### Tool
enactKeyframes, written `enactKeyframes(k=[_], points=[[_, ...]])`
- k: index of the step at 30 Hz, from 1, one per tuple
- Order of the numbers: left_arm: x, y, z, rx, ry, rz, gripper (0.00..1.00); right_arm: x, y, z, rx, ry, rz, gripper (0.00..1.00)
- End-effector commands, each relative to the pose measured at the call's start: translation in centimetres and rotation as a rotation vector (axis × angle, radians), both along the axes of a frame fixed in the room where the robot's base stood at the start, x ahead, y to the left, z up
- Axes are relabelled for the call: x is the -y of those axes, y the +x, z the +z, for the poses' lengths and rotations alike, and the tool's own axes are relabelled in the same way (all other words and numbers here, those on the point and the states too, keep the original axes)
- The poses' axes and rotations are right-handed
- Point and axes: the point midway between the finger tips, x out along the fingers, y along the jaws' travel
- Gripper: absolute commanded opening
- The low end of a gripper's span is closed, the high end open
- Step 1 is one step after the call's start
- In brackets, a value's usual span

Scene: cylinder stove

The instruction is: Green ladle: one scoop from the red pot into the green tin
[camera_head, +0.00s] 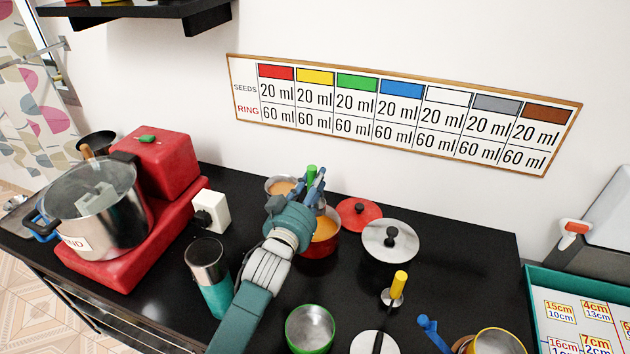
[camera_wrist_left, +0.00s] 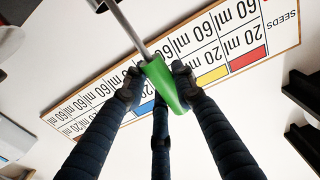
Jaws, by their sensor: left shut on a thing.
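My left gripper (camera_head: 313,184) is shut on the green handle (camera_head: 311,173) of the ladle, above the red pot (camera_head: 317,250) and towards its back. In the left wrist view, the fingers (camera_wrist_left: 158,88) close around the green handle (camera_wrist_left: 166,87), and the metal shaft (camera_wrist_left: 130,25) runs on past them. The ladle's bowl is hidden, so I cannot tell whether it is in the pot or what it holds. The red pot has orange contents and my arm covers part of it. The green tin (camera_head: 288,333), green-rimmed and apparently empty, stands at the front. My right gripper is out of view.
A second pot (camera_head: 271,182) with orange contents stands behind my gripper. A red lid (camera_head: 350,208) and a steel lid (camera_head: 375,245) lie to the right. A teal cup (camera_head: 217,295) stands left of my arm.

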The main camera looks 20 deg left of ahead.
Motion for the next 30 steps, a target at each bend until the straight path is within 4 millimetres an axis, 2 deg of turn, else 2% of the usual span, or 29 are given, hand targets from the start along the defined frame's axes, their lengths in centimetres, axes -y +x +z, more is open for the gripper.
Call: enactKeyframes(k=[1, 3, 12, 30], points=[[0.0, 0.0, -0.8, 0.001, 0.001, -0.001, 0.0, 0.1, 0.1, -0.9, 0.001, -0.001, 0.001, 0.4], [0.0, 0.0, -1.4, 0.002, 0.001, -0.001, 0.0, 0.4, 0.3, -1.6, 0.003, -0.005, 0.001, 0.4], [0.0, 0.0, -4.0, 0.002, 0.0, 0.0, 0.0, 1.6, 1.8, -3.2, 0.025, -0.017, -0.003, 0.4], [0.0, 0.0, -9.4, 0.001, 0.0, 0.0, 0.0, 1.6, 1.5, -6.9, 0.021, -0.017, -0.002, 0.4]])
